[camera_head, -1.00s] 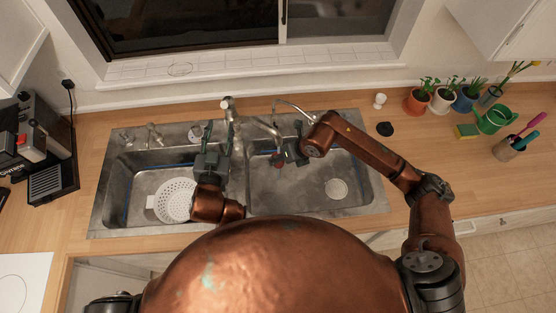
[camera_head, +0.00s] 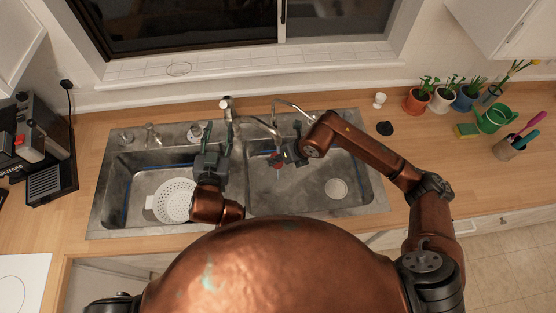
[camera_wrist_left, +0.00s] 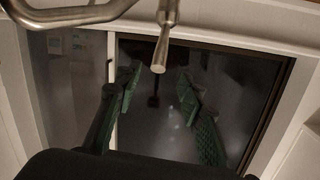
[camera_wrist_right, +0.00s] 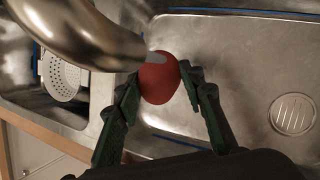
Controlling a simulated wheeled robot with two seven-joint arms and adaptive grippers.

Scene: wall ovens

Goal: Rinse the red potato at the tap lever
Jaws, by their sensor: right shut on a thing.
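The red potato (camera_wrist_right: 160,80) is between the fingertips of my right gripper (camera_wrist_right: 160,84), which is shut on it. In the right wrist view the potato is just beneath the spout end (camera_wrist_right: 115,45). It also shows small and red in the head view (camera_head: 278,163), over the right basin. My left gripper (camera_head: 226,136) is upright by the tap base. In the left wrist view its fingers (camera_wrist_left: 160,92) are apart with nothing between them, and the tap lever (camera_wrist_left: 164,38) is just beyond them.
The double sink has a left basin with a white colander (camera_head: 174,201) and a right basin (camera_head: 310,190) with a round drain (camera_head: 336,189). A second thin curved spout (camera_head: 294,105) stands behind the right basin. Potted plants (camera_head: 444,98) stand at the back right.

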